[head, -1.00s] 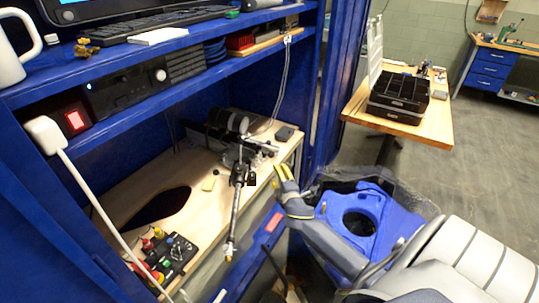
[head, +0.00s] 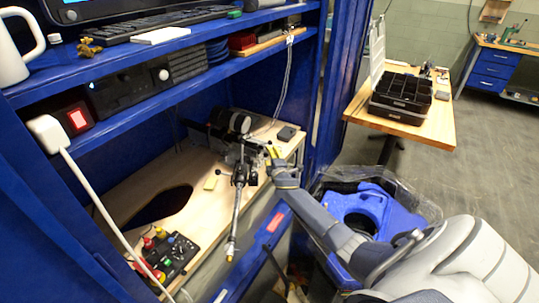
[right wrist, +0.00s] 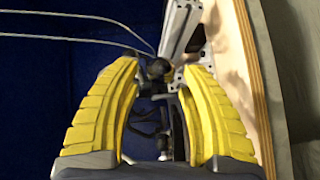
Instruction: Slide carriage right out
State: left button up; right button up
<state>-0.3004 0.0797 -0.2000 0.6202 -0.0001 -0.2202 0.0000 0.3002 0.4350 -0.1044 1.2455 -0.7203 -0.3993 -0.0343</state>
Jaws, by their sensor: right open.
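A dark metal carriage assembly (head: 238,160) stands on the wooden bench inside the blue cabinet. A black motor with pale bands (head: 232,122) sits at its back, and a long jointed rod (head: 239,205) reaches from it toward the front edge. My right gripper (head: 272,152) is at the right side of the assembly, its yellow fingers partly hidden. In the right wrist view the gripper (right wrist: 161,68) is open, with a dark round knob (right wrist: 157,69) and a silver rail (right wrist: 180,35) just beyond and between the fingertips. I cannot tell whether they touch. My left gripper is out of view.
The wooden bench (head: 150,180) has a dark oval hole. Cables hang behind.

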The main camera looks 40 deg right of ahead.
jog(key=shift+x, duration=0.95)
jog(key=shift+w, duration=0.1)
jog(key=c, duration=0.9)
grip_shut()
jog(key=shift+a+f, duration=0.1)
jog(key=shift+a, duration=0.05)
